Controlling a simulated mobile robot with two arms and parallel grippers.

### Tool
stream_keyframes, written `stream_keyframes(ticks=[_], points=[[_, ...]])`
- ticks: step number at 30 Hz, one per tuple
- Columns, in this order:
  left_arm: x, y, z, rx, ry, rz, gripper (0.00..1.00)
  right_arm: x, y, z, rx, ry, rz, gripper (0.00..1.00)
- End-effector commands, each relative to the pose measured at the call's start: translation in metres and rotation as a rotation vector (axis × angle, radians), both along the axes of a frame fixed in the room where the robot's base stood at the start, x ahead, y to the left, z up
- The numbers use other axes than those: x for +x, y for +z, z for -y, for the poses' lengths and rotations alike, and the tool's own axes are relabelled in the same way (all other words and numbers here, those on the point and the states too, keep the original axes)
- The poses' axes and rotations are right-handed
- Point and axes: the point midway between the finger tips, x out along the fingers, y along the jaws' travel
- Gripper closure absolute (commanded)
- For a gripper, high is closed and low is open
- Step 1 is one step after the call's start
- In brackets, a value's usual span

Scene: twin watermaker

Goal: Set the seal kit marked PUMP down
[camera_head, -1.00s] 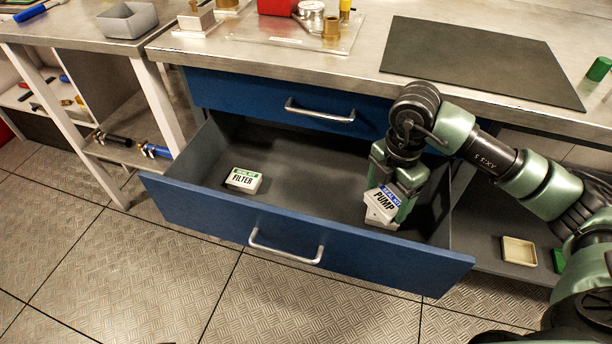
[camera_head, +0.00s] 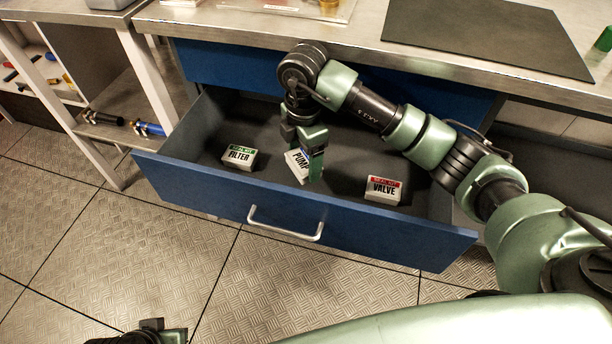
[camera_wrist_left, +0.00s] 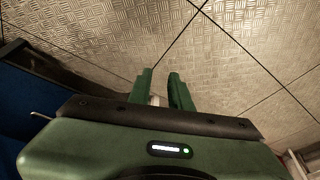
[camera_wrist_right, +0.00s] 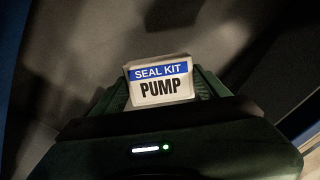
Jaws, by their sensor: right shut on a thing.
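The seal kit marked PUMP (camera_head: 299,165) is a white box with a blue band, between the fingers of my right gripper (camera_head: 306,166). The gripper is shut on it, low inside the open blue drawer (camera_head: 345,170). The box is tilted in the head view and partly covered by a finger; I cannot tell whether it touches the drawer floor. In the right wrist view the PUMP label (camera_wrist_right: 160,85) faces the camera. My left gripper (camera_wrist_left: 160,90) is open and empty above the floor; only part of it (camera_head: 150,334) shows in the head view.
The FILTER kit (camera_head: 239,158), with a green band, lies left of PUMP in the drawer. The VALVE kit (camera_head: 383,190), with a red band, lies to its right. The drawer front (camera_head: 200,195) and the worktop (camera_head: 360,50) bound the space. Bare drawer floor lies between the kits.

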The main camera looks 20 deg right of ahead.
Motion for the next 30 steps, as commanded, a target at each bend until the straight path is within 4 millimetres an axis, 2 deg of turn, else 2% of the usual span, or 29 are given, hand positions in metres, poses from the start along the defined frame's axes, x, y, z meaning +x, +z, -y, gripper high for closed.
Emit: stream_keyframes(ticks=[1, 6, 8, 15, 26, 27, 29, 30], points=[[-0.002, 0.004, -0.001, 0.0, 0.0, 0.005, 0.8, -0.002, -0.012, 0.004, -0.005, -0.004, -0.007, 0.68], [-0.004, 0.012, -0.001, 0.0, 0.001, 0.008, 0.8, -0.002, -0.023, 0.004, -0.004, -0.003, -0.005, 0.68], [-0.004, 0.011, -0.001, 0.0, 0.001, 0.008, 0.8, -0.002, -0.028, 0.004, -0.004, -0.003, -0.006, 0.68], [-0.005, 0.004, -0.001, 0.0, 0.001, 0.008, 0.8, -0.003, -0.065, 0.004, -0.003, -0.002, -0.006, 0.68], [-0.005, 0.003, -0.001, 0.0, 0.001, 0.009, 0.8, -0.002, -0.069, 0.004, -0.004, -0.002, -0.005, 0.68], [-0.005, 0.003, -0.001, 0.0, 0.001, 0.009, 0.8, -0.003, -0.07, 0.004, -0.004, -0.003, -0.005, 0.22], [-0.005, 0.004, -0.001, 0.0, 0.001, 0.009, 0.8, -0.002, -0.069, 0.004, -0.004, -0.003, -0.005, 0.06], [-0.005, 0.004, -0.001, 0.0, 0.001, 0.009, 0.8, -0.002, -0.069, 0.004, -0.004, -0.003, -0.005, 0.03]])
